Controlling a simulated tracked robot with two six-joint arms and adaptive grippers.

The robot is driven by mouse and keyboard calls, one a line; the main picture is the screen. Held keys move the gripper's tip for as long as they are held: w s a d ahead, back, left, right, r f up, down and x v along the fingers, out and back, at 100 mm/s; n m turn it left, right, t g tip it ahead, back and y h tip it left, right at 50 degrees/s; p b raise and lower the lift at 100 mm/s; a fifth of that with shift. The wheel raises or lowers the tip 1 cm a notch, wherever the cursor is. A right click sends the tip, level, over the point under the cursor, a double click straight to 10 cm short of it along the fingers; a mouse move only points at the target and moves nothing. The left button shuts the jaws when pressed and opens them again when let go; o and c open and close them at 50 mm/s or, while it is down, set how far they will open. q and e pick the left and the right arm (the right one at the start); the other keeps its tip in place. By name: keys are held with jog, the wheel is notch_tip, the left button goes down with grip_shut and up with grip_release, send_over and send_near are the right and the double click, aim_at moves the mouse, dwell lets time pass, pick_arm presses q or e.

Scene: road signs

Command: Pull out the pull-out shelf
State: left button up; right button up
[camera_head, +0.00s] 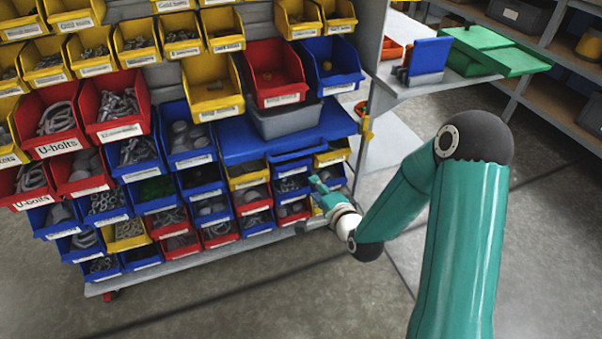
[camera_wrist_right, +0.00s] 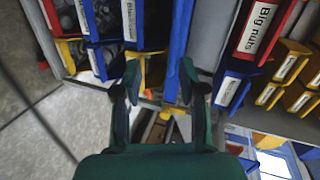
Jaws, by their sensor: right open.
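The pull-out shelf (camera_head: 234,148) is a flat blue board in the middle of the bin rack, with a grey bin (camera_head: 285,121) standing on it. In the right wrist view a blue strip (camera_wrist_right: 178,45), which looks like its front edge, runs down towards the fingers. My right gripper (camera_head: 320,188) is in front of the small bins, just below the shelf's right part. In the wrist view its fingers (camera_wrist_right: 160,88) are apart with nothing held between them. I cannot tell whether a finger touches the strip. My left gripper is not in view.
Yellow, red and blue bins (camera_head: 124,105) of hardware fill the rack around the shelf. The grey floor (camera_head: 262,300) in front is clear.

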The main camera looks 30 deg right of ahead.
aim_at(301, 154)
pick_arm(q)
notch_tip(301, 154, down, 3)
jog(key=shift+b, duration=0.85)
pick_arm(e)
jog(key=shift+m+t+h, duration=0.4)
jog(key=shift+m, duration=0.3)
jog(key=x, duration=0.5)
jog(key=d+x, duration=0.1)
jog(key=x, duration=0.5)
jog(key=r+x, duration=0.1)
jog(key=x, duration=0.5)
jog(key=shift+d, duration=0.45)
jog(key=shift+s, duration=0.1)
grip_shut()
